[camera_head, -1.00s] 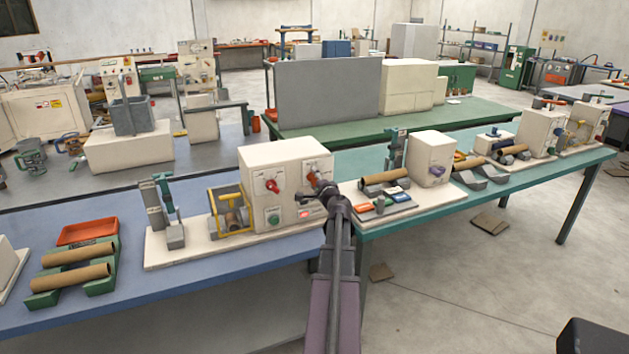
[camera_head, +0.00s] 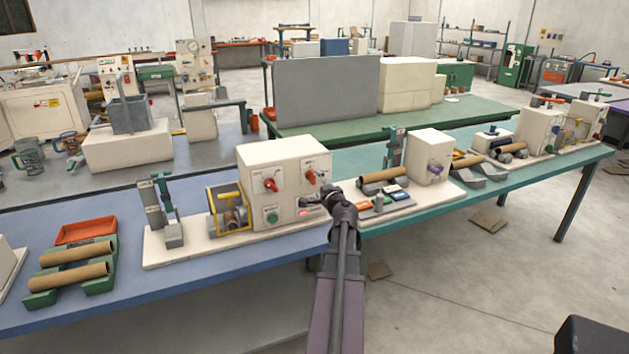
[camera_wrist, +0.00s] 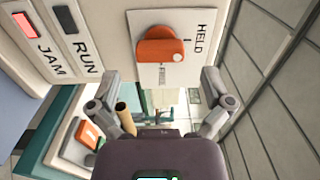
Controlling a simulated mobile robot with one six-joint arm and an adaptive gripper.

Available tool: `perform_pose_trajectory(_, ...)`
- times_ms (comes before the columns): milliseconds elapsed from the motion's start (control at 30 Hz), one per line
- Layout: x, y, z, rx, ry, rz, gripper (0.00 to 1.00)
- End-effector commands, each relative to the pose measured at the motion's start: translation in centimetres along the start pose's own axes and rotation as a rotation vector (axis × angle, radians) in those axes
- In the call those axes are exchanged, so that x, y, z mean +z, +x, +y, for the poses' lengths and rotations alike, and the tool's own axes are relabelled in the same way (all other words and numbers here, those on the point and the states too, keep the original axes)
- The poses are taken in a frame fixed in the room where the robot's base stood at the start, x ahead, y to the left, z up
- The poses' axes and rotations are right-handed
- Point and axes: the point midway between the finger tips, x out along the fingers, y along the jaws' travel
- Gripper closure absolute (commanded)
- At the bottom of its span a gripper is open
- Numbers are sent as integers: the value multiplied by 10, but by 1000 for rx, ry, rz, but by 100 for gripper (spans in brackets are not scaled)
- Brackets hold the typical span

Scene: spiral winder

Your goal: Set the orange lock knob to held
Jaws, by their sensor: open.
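The orange lock knob (camera_head: 311,177) is on the front of the cream machine box (camera_head: 283,156), right of a red knob (camera_head: 270,184). In the wrist view the orange knob (camera_wrist: 158,48) shows large, with a white dot at its lower right end. The word HELD (camera_wrist: 203,39) is printed to its right; a smaller label below it is too small to read. My gripper (camera_wrist: 160,76) is open, its two fingers spread below the knob on either side, with nothing between them. In the head view my gripper (camera_head: 338,192) is right of the knob and apart from it.
The JAM lamp (camera_wrist: 24,24) glows red; the RUN lamp (camera_wrist: 64,18) is dark. A green button (camera_head: 272,217) is below the red knob. A yellow guard frame (camera_head: 227,208) stands left of the box.

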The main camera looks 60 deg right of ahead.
Motion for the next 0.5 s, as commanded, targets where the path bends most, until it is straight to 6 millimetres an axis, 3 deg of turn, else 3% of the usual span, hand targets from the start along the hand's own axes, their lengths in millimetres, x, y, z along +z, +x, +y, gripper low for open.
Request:
perform_pose_trajectory(200,1,-40,0,0,0,1,0)
perform_pose_trajectory(500,1,-72,0,0,0,0,0)
